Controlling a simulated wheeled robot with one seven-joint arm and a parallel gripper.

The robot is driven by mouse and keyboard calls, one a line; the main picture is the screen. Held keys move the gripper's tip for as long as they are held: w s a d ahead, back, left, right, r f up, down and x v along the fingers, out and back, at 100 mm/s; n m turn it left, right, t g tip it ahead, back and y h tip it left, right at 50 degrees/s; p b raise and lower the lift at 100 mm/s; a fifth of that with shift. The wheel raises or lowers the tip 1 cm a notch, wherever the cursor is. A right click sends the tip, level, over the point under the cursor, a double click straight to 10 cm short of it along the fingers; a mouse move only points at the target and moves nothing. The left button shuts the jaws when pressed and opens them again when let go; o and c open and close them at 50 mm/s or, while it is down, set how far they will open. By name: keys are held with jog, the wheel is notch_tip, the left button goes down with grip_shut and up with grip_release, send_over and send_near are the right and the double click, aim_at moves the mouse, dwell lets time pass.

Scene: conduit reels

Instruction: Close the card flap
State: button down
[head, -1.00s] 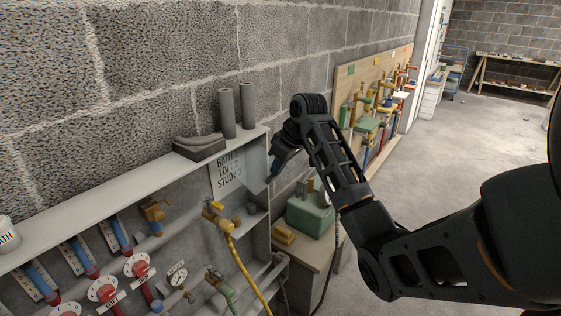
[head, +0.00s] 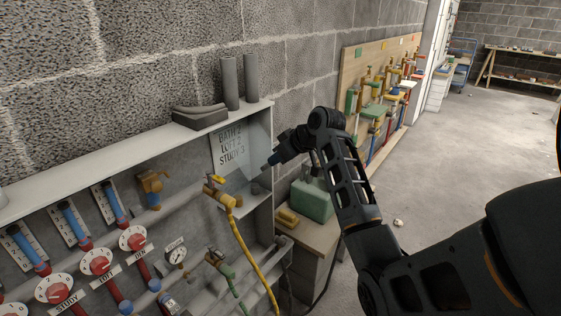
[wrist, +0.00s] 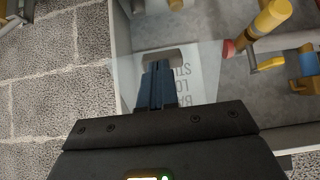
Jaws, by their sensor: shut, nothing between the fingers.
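The card (head: 229,148) with the printed lines for bath, loft and study is on the back wall of the grey cabinet, near its right end. A clear flap (head: 246,187) juts out below and right of the card, standing open; its see-through edges are hard to make out. In the wrist view the clear flap (wrist: 206,58) lies between the camera and the card (wrist: 184,88), which appears upside down. My gripper (head: 271,161) is shut and empty, right of the card at the cabinet's right end. Its fingertips (wrist: 158,68) overlap the flap in the wrist view; I cannot tell whether they touch.
The cabinet (head: 120,168) holds several red dials, blue-and-red gauges and pipes. A yellow valve (head: 218,194) with a yellow hose is close left of the flap. Grey pipe pieces (head: 230,82) stand on the cabinet top. A green box (head: 312,200) sits on a bench at right.

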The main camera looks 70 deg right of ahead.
jog(key=w+d+f+t+h+b, duration=0.2)
jog(key=w+f+t+b, duration=0.6)
jog(key=b, duration=1.9)
jog(key=w+d+f, duration=0.1)
jog(key=w+f, duration=0.1)
jog(key=w, duration=0.2)
jog(key=shift+t, duration=0.4)
jog(key=shift+w+a, duration=0.1)
jog(key=shift+w, duration=0.05)
